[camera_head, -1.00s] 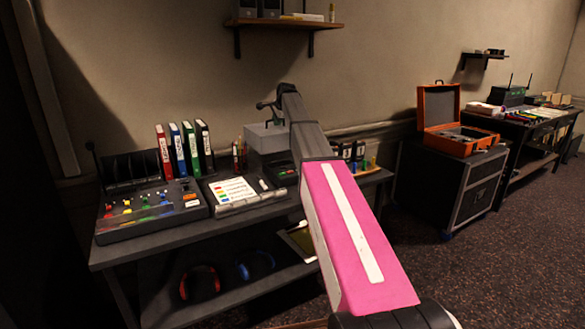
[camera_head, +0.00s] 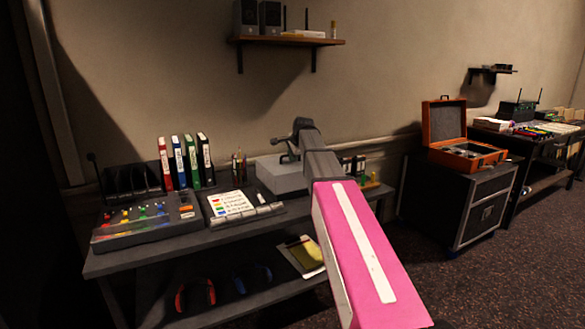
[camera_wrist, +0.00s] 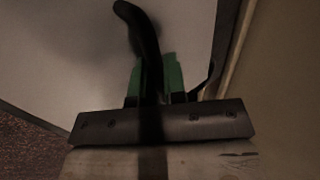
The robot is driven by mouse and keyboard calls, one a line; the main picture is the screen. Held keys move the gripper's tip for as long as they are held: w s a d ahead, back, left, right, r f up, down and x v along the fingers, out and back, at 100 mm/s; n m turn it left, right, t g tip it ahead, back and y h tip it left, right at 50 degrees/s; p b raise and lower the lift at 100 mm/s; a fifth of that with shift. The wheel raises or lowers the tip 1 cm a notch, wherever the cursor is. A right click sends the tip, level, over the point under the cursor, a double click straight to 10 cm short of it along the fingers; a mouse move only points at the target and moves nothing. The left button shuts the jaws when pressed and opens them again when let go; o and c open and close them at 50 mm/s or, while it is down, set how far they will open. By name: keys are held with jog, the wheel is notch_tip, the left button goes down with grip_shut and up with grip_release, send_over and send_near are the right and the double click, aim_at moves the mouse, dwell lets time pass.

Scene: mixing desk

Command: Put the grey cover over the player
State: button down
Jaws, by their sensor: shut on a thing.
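The grey cover (camera_head: 280,180) is a box shape at the back of the desk, right of the pen holder. It looks level and seems to rest on or just above the desk top; I cannot tell which. My gripper (camera_head: 289,157) is above the cover and shut on its top grip. In the wrist view, my gripper (camera_wrist: 155,80) has green parts either side of a dark curved piece, over the pale top of the cover (camera_wrist: 70,50).
A mixer (camera_head: 145,222), a colour-marked sheet (camera_head: 231,204) and several binders (camera_head: 187,162) stand left of the cover. Small items (camera_head: 368,178) stand close on its right. A wall shelf (camera_head: 290,41) hangs above. An orange case (camera_head: 465,150) is farther right.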

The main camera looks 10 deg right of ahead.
aim_at(293, 162)
jog(key=shift+f, duration=2.05)
jog(key=shift+f, duration=0.25)
jog(key=c, duration=1.2)
grip_release()
jog(key=shift+r, duration=0.25)
jog(key=v, duration=1.2)
